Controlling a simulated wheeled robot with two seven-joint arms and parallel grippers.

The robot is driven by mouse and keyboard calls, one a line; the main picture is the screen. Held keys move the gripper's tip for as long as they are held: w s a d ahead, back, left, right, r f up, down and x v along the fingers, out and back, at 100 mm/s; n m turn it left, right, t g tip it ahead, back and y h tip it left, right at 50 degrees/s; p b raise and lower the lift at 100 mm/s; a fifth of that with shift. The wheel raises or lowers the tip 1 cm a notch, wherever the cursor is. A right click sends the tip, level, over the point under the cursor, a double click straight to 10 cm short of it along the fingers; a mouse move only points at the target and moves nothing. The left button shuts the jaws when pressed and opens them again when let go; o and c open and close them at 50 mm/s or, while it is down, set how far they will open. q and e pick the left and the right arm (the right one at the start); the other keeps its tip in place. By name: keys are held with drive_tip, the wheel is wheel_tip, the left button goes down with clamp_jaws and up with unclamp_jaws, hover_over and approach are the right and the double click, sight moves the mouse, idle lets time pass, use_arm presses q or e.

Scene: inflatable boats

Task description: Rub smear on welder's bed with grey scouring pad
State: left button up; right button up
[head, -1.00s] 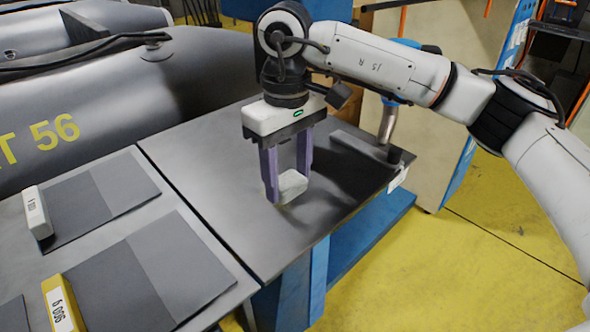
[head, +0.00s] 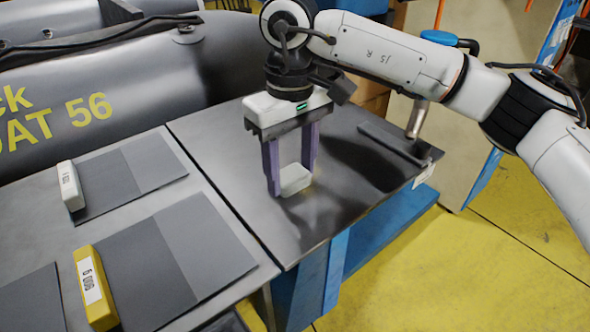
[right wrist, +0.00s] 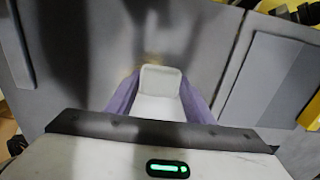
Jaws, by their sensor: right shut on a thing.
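The welder's bed (head: 222,140) is a dark metal top at the middle of the head view. My right gripper (head: 292,184) has purple fingers pointing down and is shut on the pale grey scouring pad (head: 295,179), low over the bed and seemingly on it. In the right wrist view the pad (right wrist: 160,82) sits between the fingers (right wrist: 158,105). A faint brownish smear (right wrist: 152,60) shows on the bed at the pad's far edge, and the pad hides part of it. My left gripper is not in view.
Left of the bed, a grey table (head: 205,178) holds dark sheets, a white labelled block (head: 70,186) and a yellow labelled block (head: 94,288). A dark bar (head: 392,142) lies along the bed's right edge. A grey inflatable boat (head: 150,75) stands behind.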

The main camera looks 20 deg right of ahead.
sight(323, 169)
drive_tip(key=shift+w+d+f, duration=0.1)
drive_tip(key=shift+w+d, duration=0.1)
drive_tip(key=shift+d, duration=0.4)
drive_tip(key=shift+w+d+r, duration=0.1)
drive_tip(key=shift+w+d, duration=0.15)
drive_tip(key=shift+d, duration=0.4)
drive_tip(key=shift+w+d+f, duration=0.1)
drive_tip(key=shift+w+d, duration=0.1)
drive_tip(key=shift+d, duration=0.4)
drive_tip(key=shift+w+d+p, duration=0.15)
drive_tip(key=shift+w+d, duration=0.2)
drive_tip(key=shift+d, duration=0.55)
drive_tip(key=shift+w+d+p, duration=0.15)
drive_tip(key=shift+w+d, duration=0.15)
drive_tip(key=shift+d, duration=0.55)
drive_tip(key=shift+s+a+f, duration=0.1)
drive_tip(key=shift+s+a, duration=0.15)
drive_tip(key=shift+a, duration=0.4)
drive_tip(key=shift+s+a, duration=0.25)
drive_tip(key=shift+a, duration=0.35)
drive_tip(key=shift+s+a+f, duration=0.1)
drive_tip(key=shift+s+a, duration=0.15)
drive_tip(key=shift+a, duration=0.4)
drive_tip(key=shift+s+a+r, duration=0.1)
drive_tip(key=shift+s+a, duration=0.25)
drive_tip(key=shift+a, duration=0.55)
drive_tip(key=shift+s+a+r, duration=0.1)
drive_tip(key=shift+s+a, duration=0.2)
drive_tip(key=shift+a, duration=0.6)
